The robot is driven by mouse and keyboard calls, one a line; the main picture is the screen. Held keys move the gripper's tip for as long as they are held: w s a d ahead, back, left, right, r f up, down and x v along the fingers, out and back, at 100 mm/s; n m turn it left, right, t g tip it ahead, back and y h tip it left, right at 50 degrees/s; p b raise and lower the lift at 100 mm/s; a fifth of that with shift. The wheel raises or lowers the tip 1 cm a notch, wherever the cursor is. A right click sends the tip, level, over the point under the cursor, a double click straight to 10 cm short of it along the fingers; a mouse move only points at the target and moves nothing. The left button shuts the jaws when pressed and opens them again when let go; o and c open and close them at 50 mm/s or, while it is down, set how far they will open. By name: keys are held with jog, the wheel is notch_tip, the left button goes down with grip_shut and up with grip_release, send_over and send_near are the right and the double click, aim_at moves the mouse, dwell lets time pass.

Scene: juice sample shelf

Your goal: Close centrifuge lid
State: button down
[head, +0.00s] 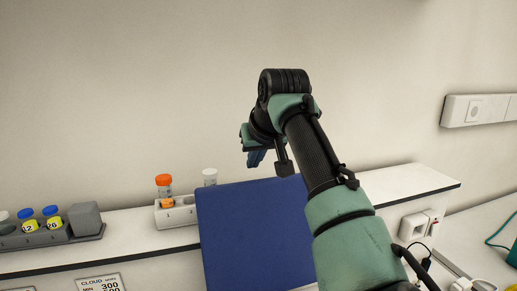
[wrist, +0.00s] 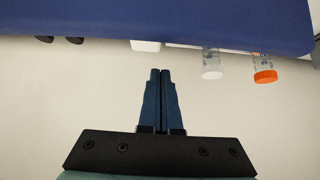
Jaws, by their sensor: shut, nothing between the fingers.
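The centrifuge lid (head: 250,230) is a large flat blue panel, standing raised in the lower middle of the head view. In the wrist view the lid (wrist: 160,20) is a blue band across the top. My gripper (head: 257,158) is above the lid's upper edge in the head view, partly hidden by its own wrist. In the wrist view my gripper (wrist: 160,72) has its two blue fingers together, with nothing between them. A gap shows between the fingertips and the lid's edge in that view. The centrifuge body is not clearly seen.
A shelf (head: 140,222) runs behind the lid. An orange-capped tube (head: 164,188) and a white-capped tube (head: 210,177) stand in a light rack left of the lid. Blue-capped tubes (head: 50,217) sit in a grey rack further left. A wall socket strip (head: 478,109) is at right.

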jog(key=shift+s+f+p, duration=0.15)
jog(key=shift+f+p, duration=1.95)
jog(key=shift+p, duration=0.25)
jog(key=shift+s+d+f+b, duration=0.1)
jog(key=shift+b, duration=0.2)
